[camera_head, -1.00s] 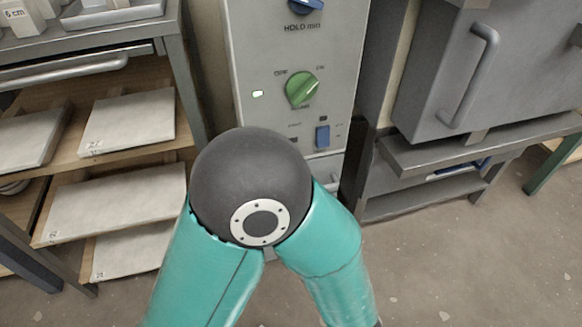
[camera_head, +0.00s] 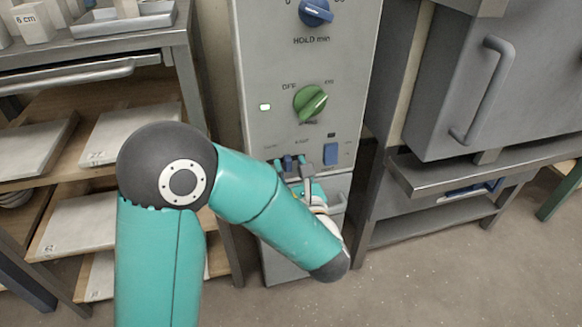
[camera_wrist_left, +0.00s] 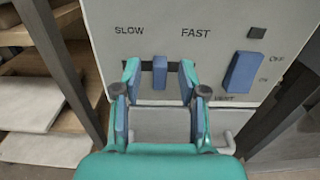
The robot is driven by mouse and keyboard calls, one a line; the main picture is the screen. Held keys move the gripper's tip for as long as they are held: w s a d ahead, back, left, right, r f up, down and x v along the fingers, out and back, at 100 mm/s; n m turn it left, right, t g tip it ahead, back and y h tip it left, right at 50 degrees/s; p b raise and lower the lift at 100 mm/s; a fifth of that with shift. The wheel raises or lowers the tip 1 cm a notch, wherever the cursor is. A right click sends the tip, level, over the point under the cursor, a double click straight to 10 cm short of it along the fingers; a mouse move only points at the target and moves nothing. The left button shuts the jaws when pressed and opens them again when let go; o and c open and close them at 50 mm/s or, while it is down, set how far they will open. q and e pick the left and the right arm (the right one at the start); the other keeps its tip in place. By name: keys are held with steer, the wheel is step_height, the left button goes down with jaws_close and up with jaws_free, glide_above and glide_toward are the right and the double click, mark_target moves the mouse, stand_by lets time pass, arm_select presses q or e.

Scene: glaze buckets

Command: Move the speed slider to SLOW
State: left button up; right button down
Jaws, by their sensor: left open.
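The speed slider (camera_wrist_left: 160,72) is a small blue tab on the grey control panel (camera_wrist_left: 105,20). In the left wrist view it stands below and between the printed words SLOW, on the left, and FAST, on the right. My left gripper (camera_head: 290,167) is open at the lower part of the panel. In the wrist view its two blue-padded fingers stand on either side of the slider, with a visible gap on each side. In the head view the slider is hard to tell apart from the fingertips. My right gripper is not in view.
A blue VENT rocker switch (camera_wrist_left: 243,72) sits just right of the gripper. A green knob (camera_head: 310,103) and a blue HOLD knob (camera_head: 316,11) are above. A shelf rack with pale slabs (camera_head: 135,135) stands left, a grey kiln-like box (camera_head: 450,90) right.

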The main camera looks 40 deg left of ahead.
arm_select(q)
steer(key=shift+x, duration=0.85)
steer(key=shift+c, duration=0.2)
jaws_close()
